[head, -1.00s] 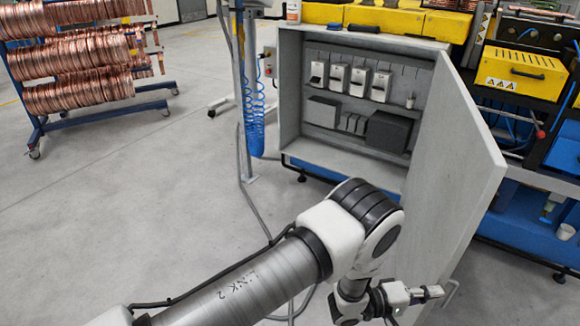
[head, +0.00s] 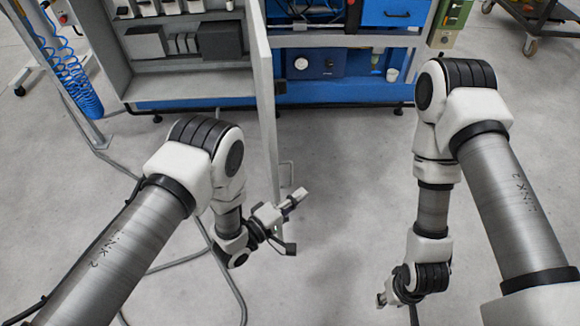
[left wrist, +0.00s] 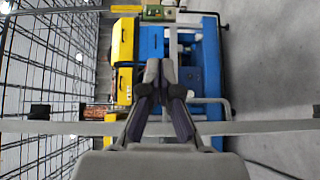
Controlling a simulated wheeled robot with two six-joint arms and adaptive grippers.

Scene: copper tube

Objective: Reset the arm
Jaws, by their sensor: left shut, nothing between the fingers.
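My left arm comes in from the lower left of the head view, bent at the elbow. Its gripper (head: 298,196) is in front of the open cabinet door (head: 264,95), near the door's handle (head: 287,176); I cannot tell whether it touches. In the left wrist view the dark fingers (left wrist: 159,78) meet at the tips, shut with nothing between them. My right arm hangs bent on the right. Its gripper (head: 381,299) shows only as a small piece beside the wrist, and its fingers are too hidden to judge.
The grey cabinet (head: 120,75) stands open at upper left, with boxes on its shelves. A blue workbench (head: 345,90) lies behind. A coiled blue hose (head: 75,80) hangs at left. A dark wheeled cart (head: 540,20) is at far upper right. Clear floor lies between my arms.

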